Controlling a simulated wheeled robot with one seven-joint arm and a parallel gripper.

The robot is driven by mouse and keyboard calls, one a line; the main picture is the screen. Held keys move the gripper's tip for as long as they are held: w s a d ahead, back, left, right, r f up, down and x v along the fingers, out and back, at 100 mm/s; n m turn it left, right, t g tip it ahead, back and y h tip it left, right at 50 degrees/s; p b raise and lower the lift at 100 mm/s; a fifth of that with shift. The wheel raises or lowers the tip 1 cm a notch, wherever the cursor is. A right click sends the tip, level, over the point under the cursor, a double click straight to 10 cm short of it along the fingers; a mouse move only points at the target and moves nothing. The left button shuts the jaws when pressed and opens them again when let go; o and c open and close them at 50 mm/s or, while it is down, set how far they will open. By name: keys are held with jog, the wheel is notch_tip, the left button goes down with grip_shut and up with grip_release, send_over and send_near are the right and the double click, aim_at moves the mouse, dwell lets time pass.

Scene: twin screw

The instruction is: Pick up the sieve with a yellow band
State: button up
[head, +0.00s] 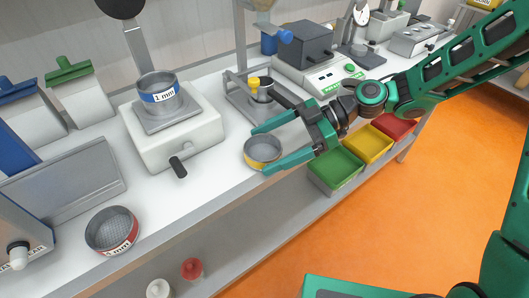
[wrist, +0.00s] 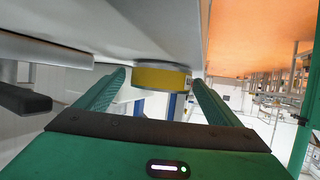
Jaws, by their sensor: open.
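The sieve with a yellow band (head: 263,151) is a round, shallow grey ring standing near the front edge of the white bench. My gripper (head: 262,150) is open, with one green finger on each side of this sieve in the head view. In the wrist view the yellow band (wrist: 161,78) shows between the two finger tips, with space on both sides. The fingers do not appear closed on it. Contact cannot be told. The sieve's far side is hidden in the wrist view.
A blue-banded sieve (head: 158,90) sits on a white shaker (head: 172,135) at left. A red-banded sieve (head: 112,231) stands at the front left. A stand (head: 250,106) is behind my gripper. Green (head: 336,168), yellow (head: 367,144) and red (head: 394,125) bins hang along the bench front.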

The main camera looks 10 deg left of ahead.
jog(key=shift+x, duration=0.85)
jog(key=c, duration=1.2)
jog(key=shift+r, duration=0.1)
